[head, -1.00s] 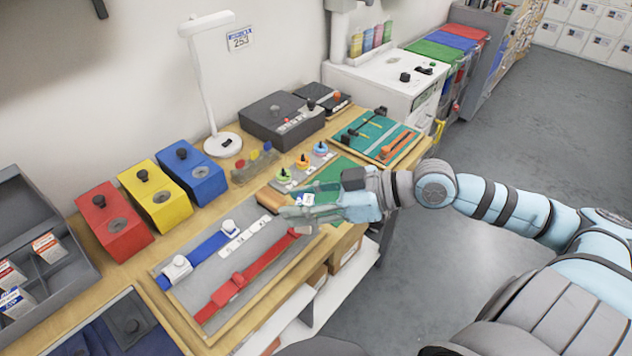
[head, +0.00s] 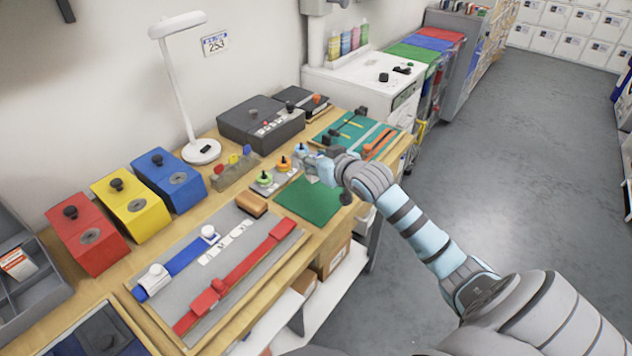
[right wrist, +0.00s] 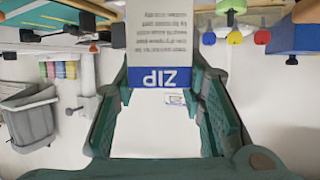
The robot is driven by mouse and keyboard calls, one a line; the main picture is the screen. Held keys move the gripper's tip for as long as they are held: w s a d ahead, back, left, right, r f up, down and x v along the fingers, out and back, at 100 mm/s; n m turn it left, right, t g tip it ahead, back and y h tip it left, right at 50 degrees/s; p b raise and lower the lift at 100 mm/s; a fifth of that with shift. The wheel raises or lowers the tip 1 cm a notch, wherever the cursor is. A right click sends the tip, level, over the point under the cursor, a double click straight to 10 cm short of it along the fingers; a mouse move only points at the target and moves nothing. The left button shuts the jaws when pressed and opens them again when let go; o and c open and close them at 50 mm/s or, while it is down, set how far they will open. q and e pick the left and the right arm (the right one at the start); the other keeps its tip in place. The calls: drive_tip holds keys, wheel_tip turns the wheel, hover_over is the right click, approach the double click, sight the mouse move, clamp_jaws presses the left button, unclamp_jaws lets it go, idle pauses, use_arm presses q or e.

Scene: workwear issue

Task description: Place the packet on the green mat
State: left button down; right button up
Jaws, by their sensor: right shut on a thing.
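The packet (right wrist: 160,40) is white with small print and a blue band with the letters ZIP, upside down in the right wrist view. My right gripper (right wrist: 160,95) is shut on it, a finger on each side. In the head view my right gripper (head: 318,168) hangs at the far edge of the green mat (head: 308,202), and the packet is mostly hidden there. The mat lies flat on the bench, with nothing seen on it. My left gripper is not in view.
Round coloured-ring knobs (head: 284,164) stand just behind the mat. A grey board (head: 215,270) with blue and red straps lies nearer. A teal tray (head: 355,138) with tools lies beyond.

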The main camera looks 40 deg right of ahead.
wheel_tip(320, 180, down, 6)
drive_tip(key=shift+r+b, duration=0.1)
drive_tip(key=shift+b, duration=0.45)
drive_tip(key=o, duration=1.1)
drive_tip(key=shift+s+r, duration=0.15)
drive_tip(key=p+v, duration=0.4)
drive_tip(key=v, duration=0.7)
drive_tip(key=shift+s, duration=0.3)
